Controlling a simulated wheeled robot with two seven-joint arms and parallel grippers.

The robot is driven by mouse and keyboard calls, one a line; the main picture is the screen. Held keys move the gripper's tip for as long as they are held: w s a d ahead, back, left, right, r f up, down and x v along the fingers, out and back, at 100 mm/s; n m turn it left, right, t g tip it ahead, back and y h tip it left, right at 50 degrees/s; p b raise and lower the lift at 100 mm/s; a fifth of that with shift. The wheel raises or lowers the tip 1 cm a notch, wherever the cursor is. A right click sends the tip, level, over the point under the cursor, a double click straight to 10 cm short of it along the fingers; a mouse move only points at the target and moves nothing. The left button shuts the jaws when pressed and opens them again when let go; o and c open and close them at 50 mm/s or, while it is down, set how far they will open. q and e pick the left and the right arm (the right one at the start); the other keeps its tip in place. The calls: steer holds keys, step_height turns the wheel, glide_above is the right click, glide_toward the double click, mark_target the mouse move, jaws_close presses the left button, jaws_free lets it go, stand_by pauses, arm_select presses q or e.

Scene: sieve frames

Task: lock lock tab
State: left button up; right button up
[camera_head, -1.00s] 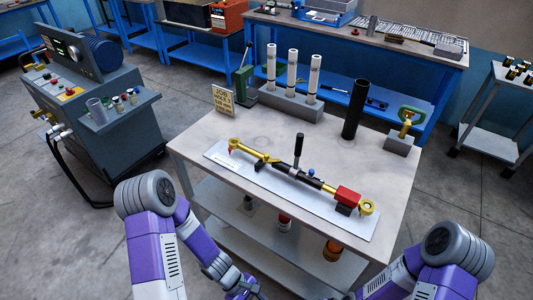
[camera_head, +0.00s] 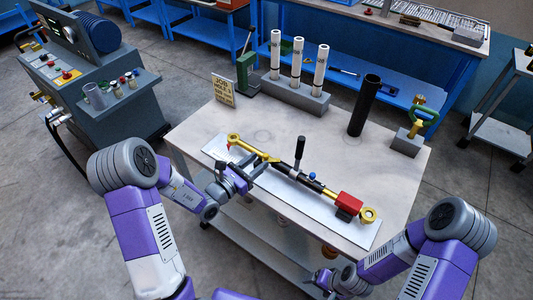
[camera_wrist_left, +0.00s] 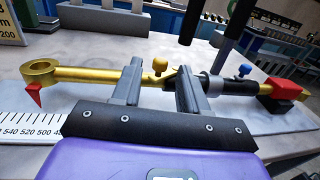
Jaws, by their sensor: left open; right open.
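A gold and black rod assembly (camera_head: 288,169) lies on a white scaled plate (camera_head: 217,149). It has a gold eye at each end, an upright black handle (camera_head: 299,151), a small blue knob (camera_head: 312,176) and a red block (camera_head: 347,202). In the left wrist view a small gold knob (camera_wrist_left: 158,65) and a slanted gold tab (camera_wrist_left: 176,77) stand on the rod (camera_wrist_left: 100,75); which part is the lock tab is unclear. My left gripper (camera_head: 252,168) is open and empty at the rod's near side, its fingers (camera_wrist_left: 159,76) either side of the gold knob; contact is unclear. My right gripper (camera_head: 323,281) is open below the table's front edge.
The table (camera_head: 200,125) also bears a sign (camera_head: 223,89), a rack of white tubes (camera_head: 297,95), a black upright tube (camera_head: 364,105) and a grey block with a green-handled piece (camera_head: 408,142).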

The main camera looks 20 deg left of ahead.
mark_target(266, 154)
arm_select(q)
steer(key=shift+x, duration=2.35)
steer(key=shift+c, duration=0.2)
jaws_close()
steer(key=shift+w+h, duration=0.1)
steer(key=shift+h, duration=0.3)
steer(key=m+g+h, duration=0.1)
steer(key=h, duration=0.1)
steer(key=w+m+g+h, duration=0.1)
steer(key=m+g+h, duration=0.1)
steer(key=shift+w+a+g, duration=0.1)
steer(key=shift+g, duration=0.2)
steer(key=shift+w+m+g+h, duration=0.3)
steer(key=shift+m+g+h, duration=0.5)
steer(key=shift+m+g, duration=0.3)
steer(key=shift+w+m+g+h, duration=0.3)
steer(key=shift+m+g+h, duration=0.55)
steer(key=shift+g, duration=0.35)
steer(key=shift+d+m, duration=0.25)
